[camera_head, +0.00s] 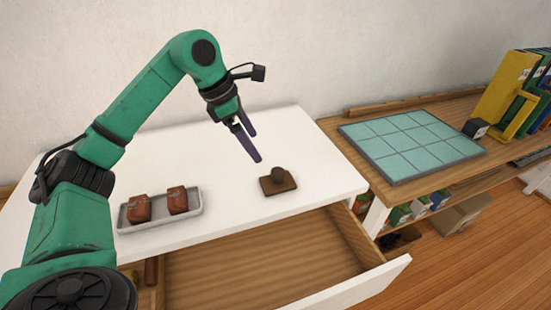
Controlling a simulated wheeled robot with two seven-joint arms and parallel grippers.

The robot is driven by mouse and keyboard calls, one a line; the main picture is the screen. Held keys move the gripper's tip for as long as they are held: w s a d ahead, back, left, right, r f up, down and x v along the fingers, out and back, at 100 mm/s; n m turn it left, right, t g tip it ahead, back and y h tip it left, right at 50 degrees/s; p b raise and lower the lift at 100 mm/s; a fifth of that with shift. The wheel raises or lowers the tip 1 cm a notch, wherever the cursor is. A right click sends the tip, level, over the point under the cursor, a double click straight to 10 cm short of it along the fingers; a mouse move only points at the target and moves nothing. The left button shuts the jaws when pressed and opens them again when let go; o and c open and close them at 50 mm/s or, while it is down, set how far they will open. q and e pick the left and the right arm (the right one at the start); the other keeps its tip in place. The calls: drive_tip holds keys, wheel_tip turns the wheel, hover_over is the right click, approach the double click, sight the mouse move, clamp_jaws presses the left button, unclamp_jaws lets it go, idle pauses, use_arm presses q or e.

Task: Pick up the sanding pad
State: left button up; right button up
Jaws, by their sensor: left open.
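A small brown block with a rounded knob on top, which looks like the sanding pad (278,182), lies on the white table top (330,165) near its front edge. My left gripper (250,145) hangs above the table, up and to the left of the pad. Its dark fingers point down and are open, with nothing seen between them. The fingers are apart from the pad. My right gripper is not in view.
A grey tray (158,225) with two reddish-brown objects stands on the table at left. An open wooden drawer (260,262) juts out below the front edge. At right, a wooden bench (360,175) holds a teal gridded panel (412,145) and several colourful binders (505,85).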

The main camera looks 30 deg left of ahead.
sight(275, 171)
use_arm(q)
drive_tip(key=d+f, duration=0.1)
drive_tip(key=f, duration=0.1)
drive_tip(key=d+f, duration=0.1)
drive_tip(key=d+f+p, duration=0.1)
drive_tip(key=f, duration=0.1)
drive_tip(key=shift+w+f, duration=0.2)
drive_tip(key=shift+f, duration=0.15)
drive_tip(key=x, duration=0.2)
drive_tip(key=p+x, duration=0.1)
drive_tip(key=x, duration=0.1)
drive_tip(key=p+x, duration=0.1)
drive_tip(key=x, duration=0.2)
drive_tip(key=shift+w+a, duration=0.1)
drive_tip(key=shift+w, duration=0.25)
drive_tip(key=shift+f, duration=0.2)
drive_tip(key=shift+w+f, duration=0.1)
drive_tip(key=shift+c, duration=0.3)
drive_tip(key=c, duration=1)
drive_tip(key=shift+c, duration=0.2)
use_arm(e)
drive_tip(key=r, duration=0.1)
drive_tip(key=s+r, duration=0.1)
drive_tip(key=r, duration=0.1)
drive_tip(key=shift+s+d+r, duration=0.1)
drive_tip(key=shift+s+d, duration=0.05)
